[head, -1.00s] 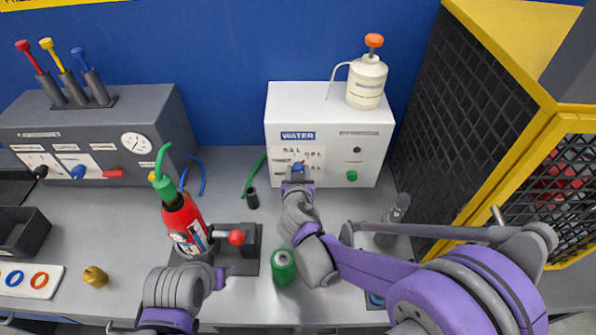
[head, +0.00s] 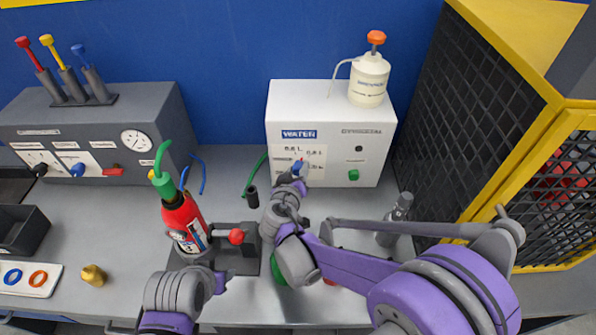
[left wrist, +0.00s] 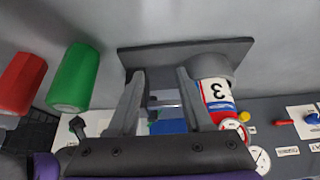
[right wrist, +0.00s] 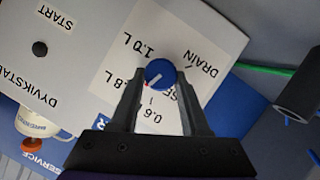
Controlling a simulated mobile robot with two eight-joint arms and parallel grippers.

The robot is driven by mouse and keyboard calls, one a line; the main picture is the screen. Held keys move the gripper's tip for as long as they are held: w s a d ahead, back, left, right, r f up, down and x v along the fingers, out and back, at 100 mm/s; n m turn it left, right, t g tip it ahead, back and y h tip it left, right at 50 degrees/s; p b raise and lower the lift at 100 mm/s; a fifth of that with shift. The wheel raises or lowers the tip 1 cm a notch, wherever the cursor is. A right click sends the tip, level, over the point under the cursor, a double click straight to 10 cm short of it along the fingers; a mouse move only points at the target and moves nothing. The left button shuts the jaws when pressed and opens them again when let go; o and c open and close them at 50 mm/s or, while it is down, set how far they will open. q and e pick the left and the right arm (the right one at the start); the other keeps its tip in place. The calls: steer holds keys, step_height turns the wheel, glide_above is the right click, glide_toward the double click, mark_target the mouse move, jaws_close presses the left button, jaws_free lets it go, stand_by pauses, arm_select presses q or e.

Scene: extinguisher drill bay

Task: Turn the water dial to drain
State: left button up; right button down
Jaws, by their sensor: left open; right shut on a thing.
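The blue water dial (head: 298,166) sits on the front of the white WATER box (head: 282,99). In the right wrist view the dial (right wrist: 159,73) lies between the fingers of my right gripper (right wrist: 160,78), which is shut on it. Its white pointer line slants to the lower left, toward the side with the 0.8 L and 0.6 marks. The DRAIN mark (right wrist: 201,64) is to the upper right of the dial. My left gripper (left wrist: 163,88) is open and empty, low over the bench near the red extinguisher (head: 183,222).
A white pump bottle (head: 368,82) stands on the box. A green button (head: 354,175) is right of the dial. A clamp stand (head: 250,238) holds the extinguisher area, and a green cylinder (left wrist: 75,78) stands near it. A yellow mesh cage (head: 490,160) bounds the right.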

steer(key=shift+f+n+h, duration=0.1)
steer(key=shift+n+h, duration=0.2)
steer(key=shift+n, duration=0.1)
stand_by(0.3)
steer(key=shift+c, duration=1.9)
jaws_free()
steer(key=v, duration=1.1)
steer(key=shift+b, duration=0.45)
steer(key=shift+a+f, duration=0.1)
